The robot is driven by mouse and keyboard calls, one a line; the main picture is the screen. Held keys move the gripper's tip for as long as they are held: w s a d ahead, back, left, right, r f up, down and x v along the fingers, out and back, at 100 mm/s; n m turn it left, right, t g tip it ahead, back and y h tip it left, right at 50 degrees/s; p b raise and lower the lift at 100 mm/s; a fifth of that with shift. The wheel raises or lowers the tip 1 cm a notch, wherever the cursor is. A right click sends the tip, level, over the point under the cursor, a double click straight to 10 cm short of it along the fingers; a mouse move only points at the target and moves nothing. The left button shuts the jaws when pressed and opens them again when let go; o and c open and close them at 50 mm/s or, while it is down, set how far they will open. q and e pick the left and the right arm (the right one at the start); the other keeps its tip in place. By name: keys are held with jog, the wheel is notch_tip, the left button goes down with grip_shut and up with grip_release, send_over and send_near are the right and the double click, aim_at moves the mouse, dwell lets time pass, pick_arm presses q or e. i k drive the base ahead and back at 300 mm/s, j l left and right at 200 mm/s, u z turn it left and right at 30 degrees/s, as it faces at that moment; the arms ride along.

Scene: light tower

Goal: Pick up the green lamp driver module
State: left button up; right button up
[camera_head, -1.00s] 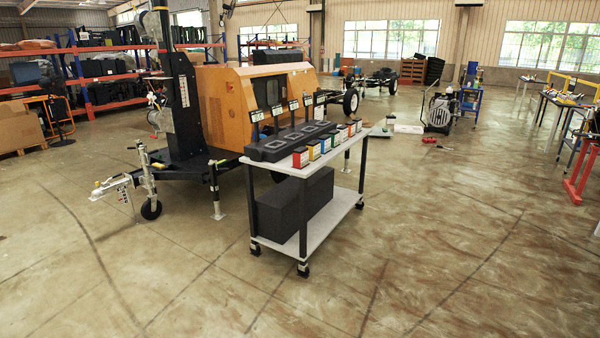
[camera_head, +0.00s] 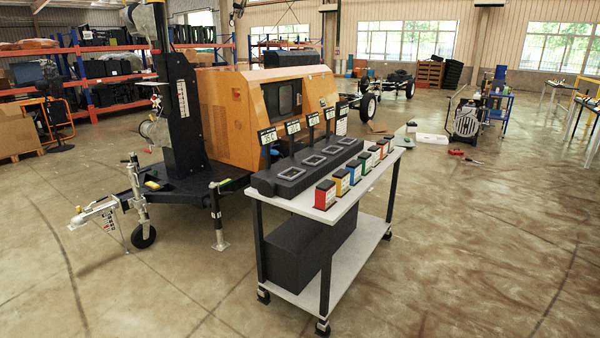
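The green lamp driver module (camera_head: 365,162) is a small upright box with a dark top and a green face. It stands in a row of similar modules along the right edge of the cart's top shelf (camera_head: 330,213). A blue module (camera_head: 354,171) stands on its near side and an orange one (camera_head: 375,155) on its far side. A red module (camera_head: 325,195) is at the near end of the row. Neither of my grippers is in view.
A black block with several square sockets (camera_head: 305,165) and upright label cards lies beside the modules. The cart's lower shelf holds a black box (camera_head: 310,250). A yellow trailer unit (camera_head: 265,110) with a tow hitch (camera_head: 95,212) stands behind left. Floor (camera_head: 470,250) on the right is clear.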

aim_at(366, 158)
jog(key=i+j+z, duration=0.25)
jog(key=i, duration=0.2)
jog(key=i+j+z, duration=0.1)
jog(key=i+z, duration=0.15)
jog(key=i, duration=0.2)
jog(key=i+j+z, duration=0.25)
jog(key=i+j, duration=0.05)
jog(key=i, duration=0.15)
